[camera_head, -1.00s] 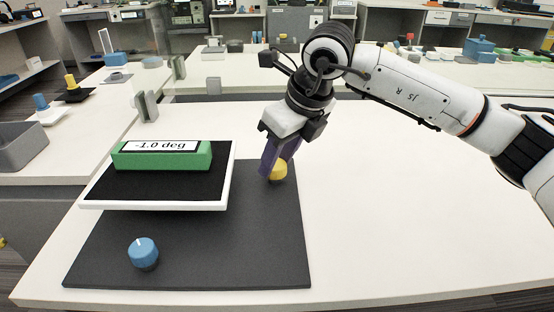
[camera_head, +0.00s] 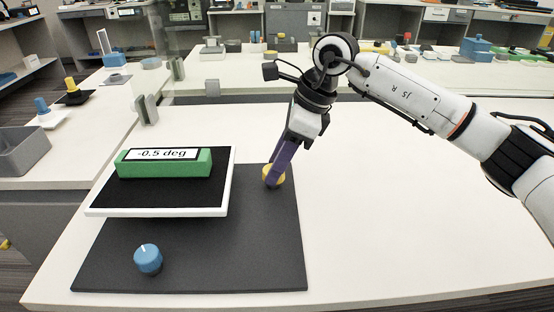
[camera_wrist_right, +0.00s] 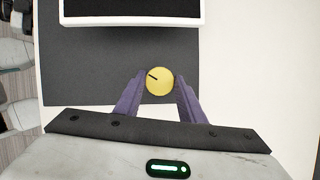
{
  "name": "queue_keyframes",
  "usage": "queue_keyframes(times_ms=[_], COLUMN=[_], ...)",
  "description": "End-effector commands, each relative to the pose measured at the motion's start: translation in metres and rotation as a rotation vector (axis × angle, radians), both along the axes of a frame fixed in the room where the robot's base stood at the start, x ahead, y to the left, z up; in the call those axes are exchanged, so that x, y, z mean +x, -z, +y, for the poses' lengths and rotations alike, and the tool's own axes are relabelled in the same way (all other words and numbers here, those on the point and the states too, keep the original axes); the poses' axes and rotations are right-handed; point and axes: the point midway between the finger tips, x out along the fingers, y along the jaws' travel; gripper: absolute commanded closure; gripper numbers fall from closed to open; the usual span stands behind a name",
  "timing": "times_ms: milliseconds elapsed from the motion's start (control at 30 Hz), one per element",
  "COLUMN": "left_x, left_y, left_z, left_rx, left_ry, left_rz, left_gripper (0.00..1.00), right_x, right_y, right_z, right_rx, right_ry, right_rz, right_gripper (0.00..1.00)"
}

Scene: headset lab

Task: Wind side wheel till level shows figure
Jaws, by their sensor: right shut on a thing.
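A green level (camera_head: 165,169) sits on a black-topped platform with a white rim (camera_head: 150,212). Its display (camera_head: 161,155) reads -0.5 deg. The platform stands over a dark grey base mat (camera_head: 215,265). A yellow knob (camera_head: 273,181) is on the mat to the right of the platform. A blue knob (camera_head: 148,260) with a white mark is at the mat's front. My right gripper (camera_head: 271,176) has its purple fingers shut on the yellow knob. In the right wrist view the yellow knob (camera_wrist_right: 160,81) sits between the fingertips, its dark mark pointing up and left. My left gripper is out of view.
A grey bin (camera_head: 22,152) stands at the left edge. Grey upright brackets (camera_head: 147,109) stand behind the platform. The white table (camera_head: 400,220) is clear to the right of the mat. Other benches with small objects fill the background.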

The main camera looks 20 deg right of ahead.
Motion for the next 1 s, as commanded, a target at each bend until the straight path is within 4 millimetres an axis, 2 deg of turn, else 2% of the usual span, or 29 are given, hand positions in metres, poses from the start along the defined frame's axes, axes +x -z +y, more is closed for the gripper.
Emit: queue_keyframes(times_ms=[467, 500, 600, 867, 1000], left_x=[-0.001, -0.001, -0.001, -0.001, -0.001], left_y=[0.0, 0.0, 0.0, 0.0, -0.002], left_z=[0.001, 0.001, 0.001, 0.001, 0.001], left_rx=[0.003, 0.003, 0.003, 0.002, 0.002], left_ry=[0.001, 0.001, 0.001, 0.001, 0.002], left_rz=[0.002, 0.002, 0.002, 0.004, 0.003], left_gripper=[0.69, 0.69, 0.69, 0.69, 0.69], right_x=[0.0, 0.0, 0.0, 0.0, -0.001], right_y=[0.001, 0.001, 0.001, 0.0, -0.01], right_z=[-0.001, -0.001, -0.001, -0.001, -0.004], right_rx=[-0.004, -0.005, -0.004, -0.002, -0.002], right_ry=[-0.013, -0.013, -0.013, -0.013, -0.011], right_rz=[0.002, 0.002, 0.002, 0.0, -0.002], right_gripper=[0.86, 0.59, 0.45, 0.45, 0.45])
